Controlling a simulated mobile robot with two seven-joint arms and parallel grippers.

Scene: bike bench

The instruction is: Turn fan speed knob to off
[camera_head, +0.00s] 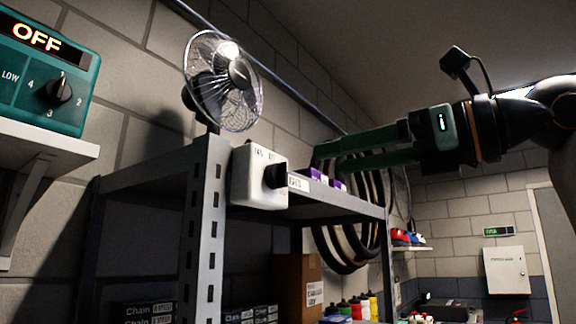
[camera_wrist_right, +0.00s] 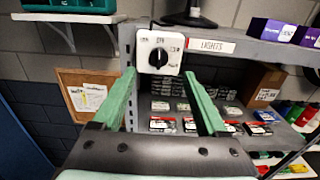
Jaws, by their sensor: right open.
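A white switch box (camera_head: 248,188) with a black knob (camera_head: 275,175) is mounted at the shelf's front corner, below a desk fan (camera_head: 222,82). In the right wrist view the same box (camera_wrist_right: 171,44) and knob (camera_wrist_right: 155,58) are straight ahead; the small markings around the knob are hard to read. No label I can read says which knob is the fan's. My right gripper (camera_head: 322,156) has long green fingers, is open and empty, and points at the knob from a short distance. In its wrist view the fingertips (camera_wrist_right: 159,78) are spread, apart from the knob. My left gripper is out of view.
A teal box (camera_head: 32,75) with an "OFF" display and a numbered dial (camera_head: 59,91) sits on a white wall shelf at left. The metal shelf (camera_head: 207,225) holds purple boxes (camera_head: 310,173) above and cartons below. Tyres (camera_head: 350,255) hang behind.

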